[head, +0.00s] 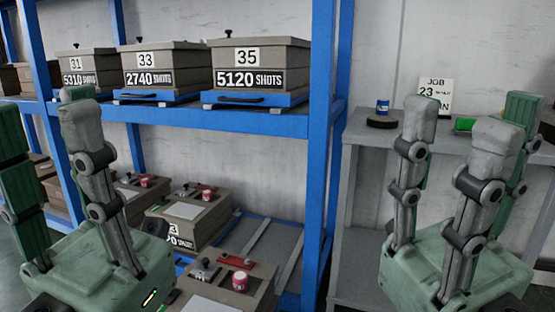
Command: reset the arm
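My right gripper (460,120) stands at the lower right, its grey and green jointed fingers pointing up from a pale green palm. The fingers are spread apart, with nothing between them, so it is open. My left gripper (46,115) stands at the lower left, also with fingers up and apart, open and empty. Its left side is cut off by the picture edge. Both grippers appear in front of the shelving, and neither visibly holds anything. How near they are to the shelves is hard to tell.
A blue rack (323,130) holds lidded boxes marked 31 (75,64), 33 (152,62) and 35 (234,64). Lower boxes (187,212) carry small red and dark items. A grey bench (366,137) at right holds a blue tin (382,107) and a job card (436,94).

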